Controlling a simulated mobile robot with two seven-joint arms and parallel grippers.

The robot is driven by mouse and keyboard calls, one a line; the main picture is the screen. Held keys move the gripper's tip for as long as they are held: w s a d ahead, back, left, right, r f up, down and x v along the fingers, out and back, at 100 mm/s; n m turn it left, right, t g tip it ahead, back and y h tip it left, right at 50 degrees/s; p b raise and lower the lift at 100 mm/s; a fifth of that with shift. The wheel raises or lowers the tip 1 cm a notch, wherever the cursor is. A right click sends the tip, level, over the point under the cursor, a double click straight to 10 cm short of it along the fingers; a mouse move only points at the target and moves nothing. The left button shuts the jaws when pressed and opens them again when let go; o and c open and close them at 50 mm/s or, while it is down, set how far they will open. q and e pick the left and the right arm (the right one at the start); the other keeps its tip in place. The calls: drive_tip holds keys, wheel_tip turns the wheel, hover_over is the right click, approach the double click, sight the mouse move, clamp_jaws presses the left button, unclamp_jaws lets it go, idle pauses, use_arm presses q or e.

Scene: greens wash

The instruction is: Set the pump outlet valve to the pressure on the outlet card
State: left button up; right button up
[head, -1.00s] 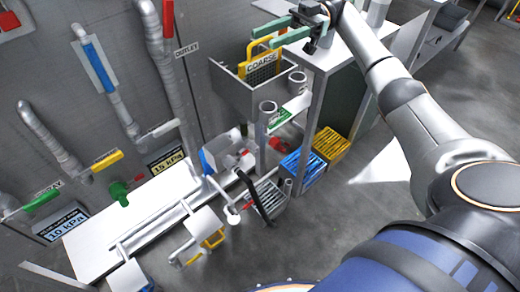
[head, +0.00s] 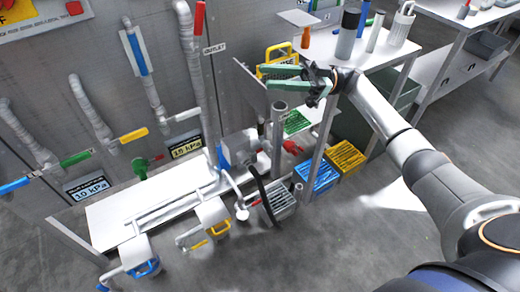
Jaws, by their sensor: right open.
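The wall sign OUTLET (head: 214,48) is beside a vertical grey pipe with a red lever handle (head: 198,18). Low on the wall, a dark card with a yellow panel (head: 186,147) reads 15 kPa. A blue-and-white card (head: 87,188) at the left reads 10 kPa; its small top line is unreadable. A green valve body with a red end (head: 140,167) is left of the 15 kPa card. My right gripper (head: 271,78) has green fingers, open and empty, in front of a yellow-framed screen at the rack. It looks apart from the valves. My left gripper is out of view.
A white bench (head: 105,222) with rails runs under the wall pipes. Yellow, green and blue levers line the lower left wall. A blue crate (head: 318,175) and yellow crate (head: 345,157) stand by the rack. A table (head: 385,50) holds cylinders.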

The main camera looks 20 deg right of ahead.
drive_tip(key=s+a+f+m+t+h+p, duration=0.1)
drive_tip(key=a+f+m+t+h+p, duration=0.1)
drive_tip(key=f+m+t+h, duration=0.4)
drive_tip(key=s+a+f+m+t+h+p, duration=0.1)
drive_tip(key=a+f+m+t+h+p, duration=0.1)
drive_tip(key=a+f+m+t+h, duration=0.2)
drive_tip(key=shift+a+f+m+t+h, duration=0.15)
drive_tip(key=shift+f+m+t+h, duration=0.85)
drive_tip(key=shift+f+m+t, duration=1.7)
drive_tip(key=shift+f+n+t, duration=0.3)
drive_tip(key=shift+f+n, duration=0.2)
drive_tip(key=shift+f, duration=0.05)
drive_tip(key=s+a+f+m+g+h+p, duration=0.1)
drive_tip(key=s+f+g+h, duration=0.2)
drive_tip(key=s+f, duration=0.4)
drive_tip(key=s+f+m+g+h+p, duration=0.1)
drive_tip(key=s+f+g, duration=0.4)
drive_tip(key=s, duration=0.9)
wheel_tip(320, 180, down, 2)
drive_tip(key=h+p, duration=0.1)
drive_tip(key=h, duration=0.1)
drive_tip(key=shift+s+a+f+g+h, duration=0.15)
drive_tip(key=shift+s+a+g+h, duration=0.15)
drive_tip(key=shift+a+g, duration=0.1)
